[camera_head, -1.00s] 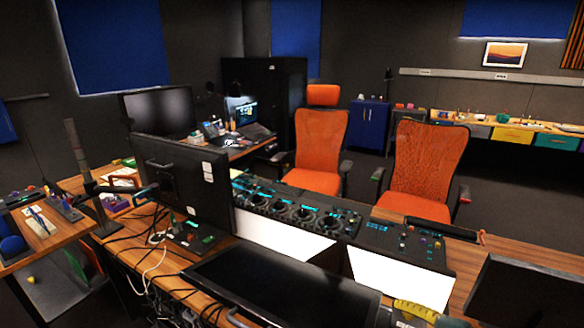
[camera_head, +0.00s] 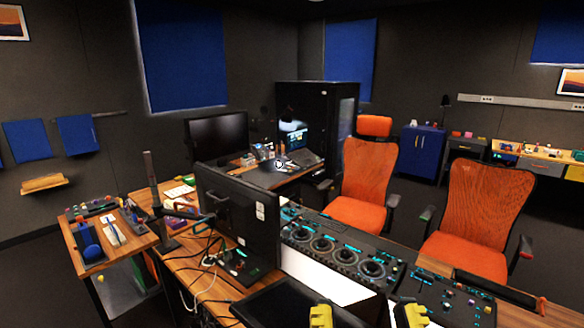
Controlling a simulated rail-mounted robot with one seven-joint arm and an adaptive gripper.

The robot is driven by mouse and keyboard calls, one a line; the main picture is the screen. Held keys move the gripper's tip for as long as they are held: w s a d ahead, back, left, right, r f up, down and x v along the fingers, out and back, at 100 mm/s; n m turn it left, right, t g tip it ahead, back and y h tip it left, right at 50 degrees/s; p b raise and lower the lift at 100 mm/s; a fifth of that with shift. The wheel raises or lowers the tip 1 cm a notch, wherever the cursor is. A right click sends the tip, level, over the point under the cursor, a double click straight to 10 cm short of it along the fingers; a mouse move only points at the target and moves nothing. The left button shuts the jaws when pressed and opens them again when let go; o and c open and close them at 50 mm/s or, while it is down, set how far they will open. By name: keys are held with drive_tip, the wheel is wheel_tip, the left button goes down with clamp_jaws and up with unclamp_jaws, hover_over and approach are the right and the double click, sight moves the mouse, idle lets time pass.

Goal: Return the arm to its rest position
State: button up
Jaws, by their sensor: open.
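My gripper (camera_head: 365,316) shows at the bottom edge, right of centre. Its two yellow fingertips stand well apart, so it is open, and I see nothing between them. The rest of the arm is out of view. The fingertips appear in front of the desk's dark flat screen (camera_head: 275,305) and a white panel. Behind them is the black control panel (camera_head: 338,250) with round dials and cyan lights. A second panel (camera_head: 455,292) with small coloured knobs lies to its right.
A black monitor (camera_head: 238,215) stands on the wooden desk, with loose cables beside it. Two orange chairs (camera_head: 368,175) (camera_head: 490,205) stand behind the desk. A side table (camera_head: 108,250) with small items is at left. Open floor shows at far left.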

wheel_tip(320, 180, up, 29)
drive_tip(key=p, duration=2.6)
